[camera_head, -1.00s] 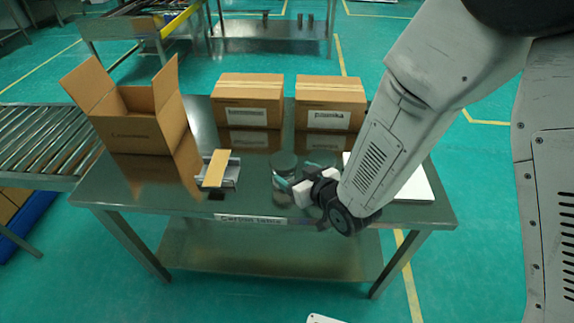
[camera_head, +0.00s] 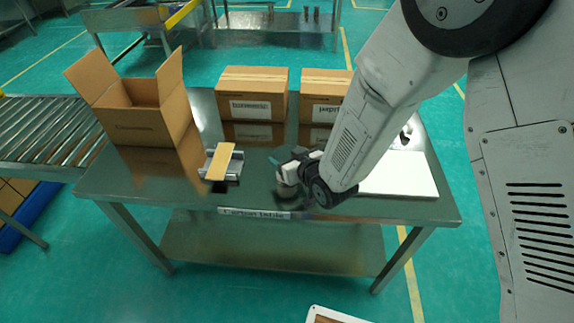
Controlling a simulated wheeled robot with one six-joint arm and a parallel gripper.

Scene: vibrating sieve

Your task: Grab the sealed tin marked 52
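A small round metal tin (camera_head: 287,190) shows in part just below my gripper, near the front middle of the steel table (camera_head: 130,188). My gripper and wrist cover much of it, and I cannot read any number on it. My gripper (camera_head: 283,168) is right over the tin, with a teal fingertip showing on its left side. The other fingertip is hidden, so I cannot tell whether the fingers are closed on the tin.
An open carton (camera_head: 130,125) stands at the table's left. Two closed cartons, left (camera_head: 250,108) and right (camera_head: 322,112), stand at the back. A white board (camera_head: 400,180) lies right, partly behind my arm.

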